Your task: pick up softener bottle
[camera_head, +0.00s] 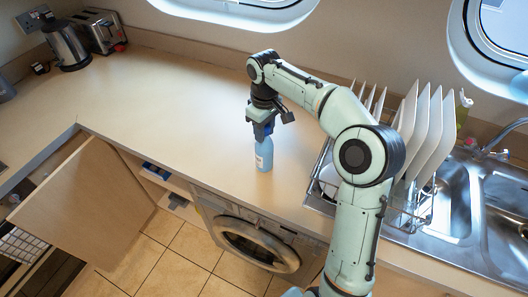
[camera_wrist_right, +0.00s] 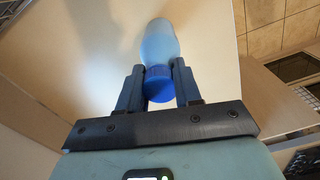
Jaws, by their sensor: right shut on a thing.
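The softener bottle (camera_head: 264,155) is light blue with a small label and stands upright on the wooden counter near its front edge. My right gripper (camera_head: 262,131) comes down on it from above and is shut on its top. In the right wrist view the bottle (camera_wrist_right: 159,45) shows its darker blue cap between the two fingers of my right gripper (camera_wrist_right: 159,88). The bottle's base looks to be on or very close to the counter. My left gripper is not in view.
A kettle (camera_head: 66,43) and toaster (camera_head: 100,30) stand at the far left. A washing machine (camera_head: 250,240) sits below the counter. The counter's left and middle are clear.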

